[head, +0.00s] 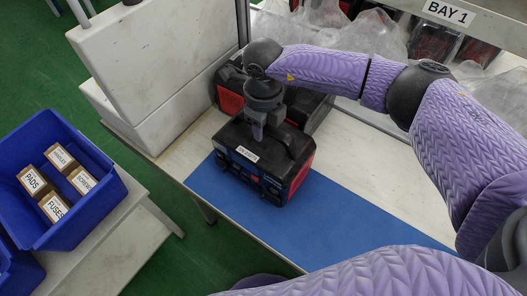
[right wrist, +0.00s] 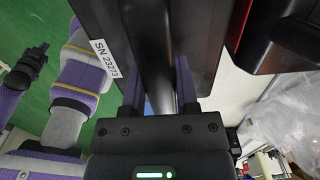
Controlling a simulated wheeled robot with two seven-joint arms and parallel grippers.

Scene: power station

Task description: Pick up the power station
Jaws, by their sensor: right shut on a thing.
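The power station (head: 272,180) is a black box with red parts, a white label and a top handle. It is at the blue mat (head: 345,218) in the head view; I cannot tell whether its base touches the mat. My right gripper (head: 259,132) comes down from above and is shut on its handle. In the right wrist view the fingers (right wrist: 159,88) stand on both sides of the dark handle, beside the label "SN 23273" on the power station (right wrist: 196,60). A black gripper end, seemingly my left gripper (right wrist: 32,65), shows at the left; its jaws are unclear.
A second black and red unit (head: 230,100) stands close behind. A white block-like machine (head: 150,65) is at the back left. A blue bin (head: 85,222) with several labelled boxes stands at the left. Clear plastic bags (head: 375,35) lie behind under "BAY 1". The mat's right part is bare.

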